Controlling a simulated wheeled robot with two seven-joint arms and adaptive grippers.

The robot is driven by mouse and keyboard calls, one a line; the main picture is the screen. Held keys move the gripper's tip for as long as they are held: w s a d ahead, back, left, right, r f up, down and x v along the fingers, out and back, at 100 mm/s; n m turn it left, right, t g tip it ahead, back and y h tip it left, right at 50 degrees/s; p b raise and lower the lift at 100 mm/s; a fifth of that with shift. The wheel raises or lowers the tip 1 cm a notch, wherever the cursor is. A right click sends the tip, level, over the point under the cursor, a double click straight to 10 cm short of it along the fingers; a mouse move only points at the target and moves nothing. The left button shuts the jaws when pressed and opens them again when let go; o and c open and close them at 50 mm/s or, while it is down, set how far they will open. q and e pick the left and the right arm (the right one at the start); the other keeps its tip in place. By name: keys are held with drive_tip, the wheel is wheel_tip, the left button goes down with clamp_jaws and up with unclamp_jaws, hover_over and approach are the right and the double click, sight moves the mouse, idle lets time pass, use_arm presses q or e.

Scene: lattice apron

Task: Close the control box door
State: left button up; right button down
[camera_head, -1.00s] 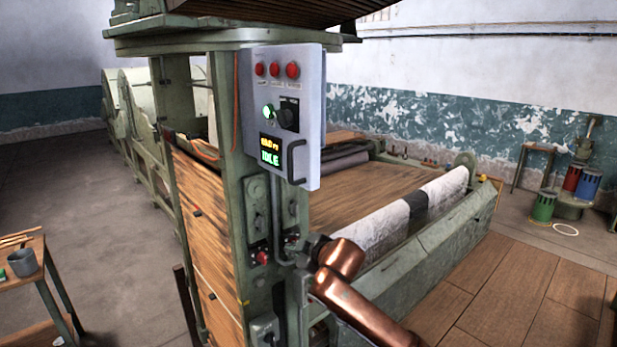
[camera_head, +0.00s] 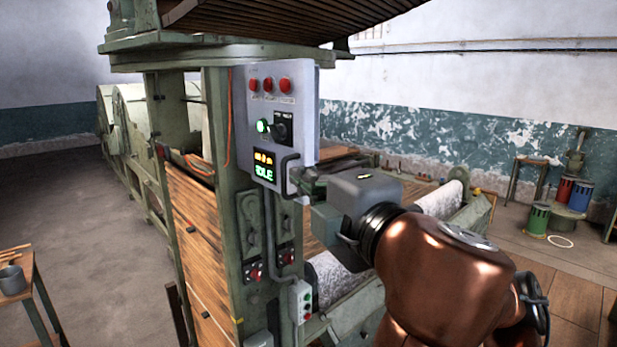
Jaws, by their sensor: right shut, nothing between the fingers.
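The grey control box (camera_head: 305,105) is fixed to the green machine post. Its door (camera_head: 247,105) faces me, with red buttons, a green lamp, a black knob and a lit display reading IDLE. The door lies nearly in line with the box; I cannot tell whether a narrow gap remains. The dark door handle (camera_head: 287,160) is at the lower right of the door. My right gripper (camera_head: 298,178) is shut and empty, its fingertips at the handle's right side. I cannot tell if they touch. The gripper hides part of the handle and the box's lower right corner. My left gripper is out of view.
A machine bed with a pale roller (camera_head: 335,278) lies behind my right arm. A small push-button box (camera_head: 301,300) hangs below the control box. A side table with a grey cup (camera_head: 12,280) is at the left. Coloured cans (camera_head: 538,219) stand at the far right.

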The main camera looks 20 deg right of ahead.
sight(296, 157)
drive_tip(key=w, duration=0.7)
drive_tip(key=shift+w+a+p, duration=0.15)
drive_tip(key=shift+a+p, duration=0.15)
drive_tip(key=d, duration=0.2)
drive_tip(key=w+d, duration=0.1)
drive_tip(key=d, duration=0.1)
drive_tip(key=shift+w+a, duration=0.2)
drive_tip(key=shift+s+d, duration=0.1)
drive_tip(key=shift+d, duration=0.1)
